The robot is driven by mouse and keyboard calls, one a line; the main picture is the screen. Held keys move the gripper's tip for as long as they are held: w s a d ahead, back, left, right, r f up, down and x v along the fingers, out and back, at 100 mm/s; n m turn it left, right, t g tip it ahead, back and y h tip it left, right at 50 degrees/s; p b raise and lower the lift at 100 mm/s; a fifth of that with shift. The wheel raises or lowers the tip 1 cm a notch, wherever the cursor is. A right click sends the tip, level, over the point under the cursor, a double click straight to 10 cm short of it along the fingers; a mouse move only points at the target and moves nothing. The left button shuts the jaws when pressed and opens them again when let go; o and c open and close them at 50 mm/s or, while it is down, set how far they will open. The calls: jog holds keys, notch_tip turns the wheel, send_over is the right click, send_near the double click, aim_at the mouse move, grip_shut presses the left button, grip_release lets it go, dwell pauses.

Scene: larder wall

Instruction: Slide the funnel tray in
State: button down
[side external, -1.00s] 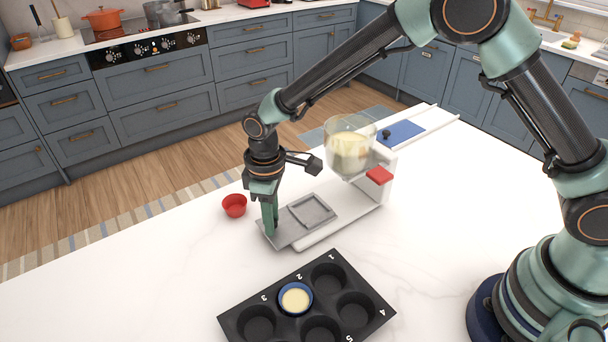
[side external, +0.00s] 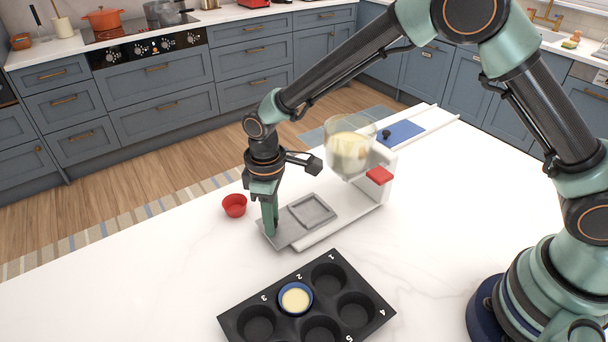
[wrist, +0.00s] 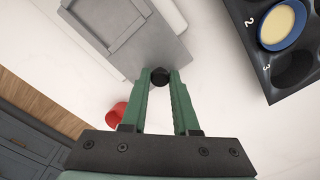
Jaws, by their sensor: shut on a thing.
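The grey funnel tray (side external: 276,232) is a flat plate with a square recess. It lies on the white base of the dispenser (side external: 350,222), sticking out toward the left from under the clear funnel (side external: 350,148), which holds pale batter. My gripper (side external: 270,230) points down at the tray's outer left end. In the wrist view my gripper (wrist: 160,78) is shut on a small black knob (wrist: 160,77) at the edge of the tray (wrist: 150,50). In the side view the fingers hide the knob.
A red cup (side external: 234,205) stands left of the tray, and shows close to the fingers in the wrist view (wrist: 117,114). A dark muffin tin (side external: 300,322) with a blue batter-filled cup (side external: 296,298) lies in front. A red lever (side external: 379,175) is on the dispenser.

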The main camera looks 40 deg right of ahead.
aim_at(292, 220)
jog(key=shift+d, duration=2.4)
jog(key=c, duration=0.7)
grip_release()
notch_tip(292, 220, up, 12)
